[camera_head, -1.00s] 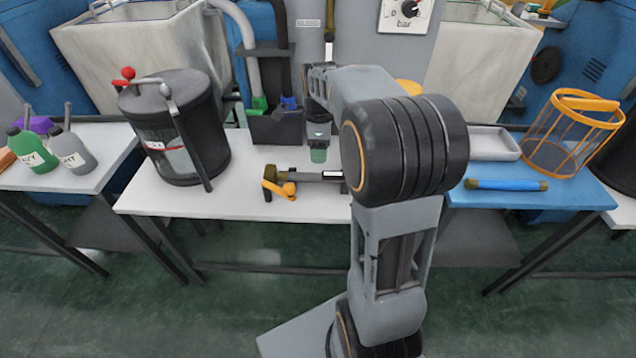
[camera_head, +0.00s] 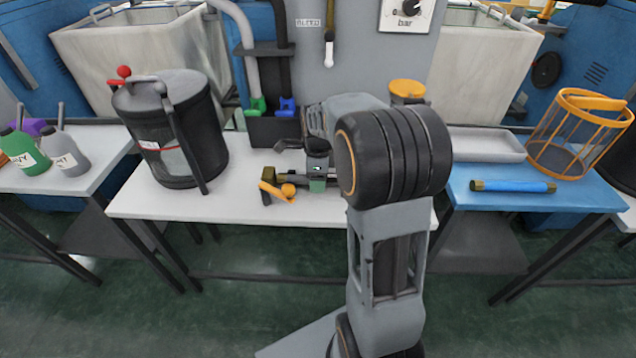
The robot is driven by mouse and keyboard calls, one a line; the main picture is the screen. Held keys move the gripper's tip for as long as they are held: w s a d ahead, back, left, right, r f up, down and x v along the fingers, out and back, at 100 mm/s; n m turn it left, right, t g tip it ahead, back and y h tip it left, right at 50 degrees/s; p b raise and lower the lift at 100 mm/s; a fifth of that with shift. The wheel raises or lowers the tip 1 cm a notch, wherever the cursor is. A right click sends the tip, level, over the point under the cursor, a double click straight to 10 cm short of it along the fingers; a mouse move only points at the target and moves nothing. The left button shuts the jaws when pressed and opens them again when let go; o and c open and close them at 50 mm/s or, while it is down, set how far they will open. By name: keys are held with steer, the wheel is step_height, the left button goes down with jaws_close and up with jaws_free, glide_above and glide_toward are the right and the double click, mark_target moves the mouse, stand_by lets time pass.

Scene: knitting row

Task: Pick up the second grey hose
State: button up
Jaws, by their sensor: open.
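Two hoses hang down into a dark holder (camera_head: 277,128) at the back of the white table. One is a light grey hose (camera_head: 244,50) with a green end (camera_head: 257,106). The other is a darker grey hose (camera_head: 283,55) with a blue end (camera_head: 287,107). I cannot tell which counts as second. My gripper (camera_head: 317,184) points down in front and to the right of the holder, low over the table, apart from both hoses. It is open; its fingertips are small and partly unclear. A valve-like piece with an orange lever (camera_head: 272,191) lies at its left.
A black lidded drum (camera_head: 205,125) stands on the white table (camera_head: 150,205), left of my gripper. A blue table (camera_head: 580,200) at right carries a grey tray (camera_head: 485,148), blue roll (camera_head: 513,187) and orange-rimmed basket (camera_head: 575,135).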

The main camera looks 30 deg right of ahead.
steer(key=c, duration=1)
steer(key=shift+c, duration=0.3)
steer(key=shift+r, duration=0.1)
